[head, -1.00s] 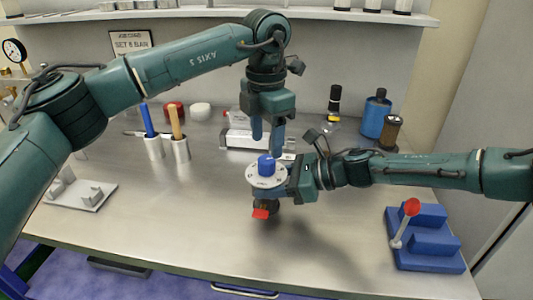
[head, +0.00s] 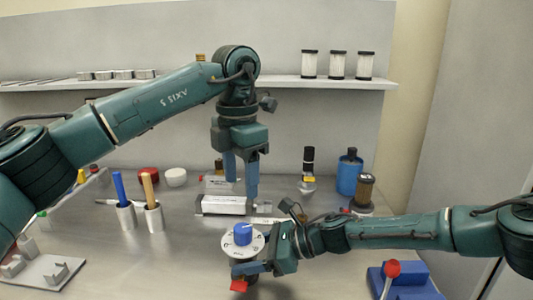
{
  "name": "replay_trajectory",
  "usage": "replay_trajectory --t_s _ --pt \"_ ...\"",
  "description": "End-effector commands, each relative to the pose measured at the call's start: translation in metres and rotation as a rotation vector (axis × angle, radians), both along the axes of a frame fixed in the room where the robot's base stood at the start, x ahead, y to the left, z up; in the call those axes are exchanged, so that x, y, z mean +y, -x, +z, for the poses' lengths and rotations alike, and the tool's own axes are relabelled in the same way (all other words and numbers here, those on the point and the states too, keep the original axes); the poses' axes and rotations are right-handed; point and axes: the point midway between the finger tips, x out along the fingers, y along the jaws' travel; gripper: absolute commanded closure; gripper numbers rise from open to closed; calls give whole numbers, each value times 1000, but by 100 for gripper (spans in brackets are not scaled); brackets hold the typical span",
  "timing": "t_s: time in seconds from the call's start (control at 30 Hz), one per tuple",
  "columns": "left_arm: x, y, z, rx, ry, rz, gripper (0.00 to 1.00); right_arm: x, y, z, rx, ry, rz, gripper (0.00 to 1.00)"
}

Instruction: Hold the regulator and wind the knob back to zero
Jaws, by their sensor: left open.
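The regulator has a blue knob (head: 243,234) on top of a round white dial plate (head: 230,246) with dark marks, too small to read. A red part (head: 239,286) shows at its lower front; most of its body is hidden. My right gripper (head: 256,267) comes in from the right and is shut on the regulator just under the dial plate. My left gripper (head: 241,184) points down above the knob, its two blue fingers apart and empty. A clear gap shows between its fingertips and the knob.
A grey block (head: 223,205) lies behind the regulator. Two cups with a blue (head: 119,188) and a wooden handle (head: 148,190) stand left. A blue bottle (head: 348,174) and a brown jar (head: 364,190) stand back right. A blue fixture (head: 408,284) with a red-knobbed lever is front right.

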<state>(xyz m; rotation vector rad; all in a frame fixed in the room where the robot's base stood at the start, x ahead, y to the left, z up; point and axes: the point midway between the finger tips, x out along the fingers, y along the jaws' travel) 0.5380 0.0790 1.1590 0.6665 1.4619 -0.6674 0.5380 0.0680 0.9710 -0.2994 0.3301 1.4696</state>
Motion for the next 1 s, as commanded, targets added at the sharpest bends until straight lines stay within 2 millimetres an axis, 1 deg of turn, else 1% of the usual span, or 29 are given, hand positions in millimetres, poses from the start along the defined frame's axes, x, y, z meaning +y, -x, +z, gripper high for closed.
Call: replay_trajectory --t_s 0.03,0.13,0.37,0.47,0.57,0.8,0.9,1.0 --pt "0 0 0 0 0 0 45 0 -1 1 -1 -1 -1 33" --pt "0 0 0 0 0 0 45 0 -1 2 -2 -3 -1 26" --pt "0 0 0 0 0 1 45 0 -2 4 -3 -5 -2 26" --pt "0 0 0 0 0 1 45 -6 -2 7 -4 -6 -3 26" --pt "0 0 0 0 0 1 45 -20 -1 13 -4 -6 -5 26" --pt "0 0 0 0 0 0 45 -68 3 33 -5 -6 -7 26" --pt "0 0 0 0 0 0 45 -85 5 40 -5 -6 -6 26" --pt "0 0 0 0 0 1 45 -98 6 45 -3 -5 -3 26"
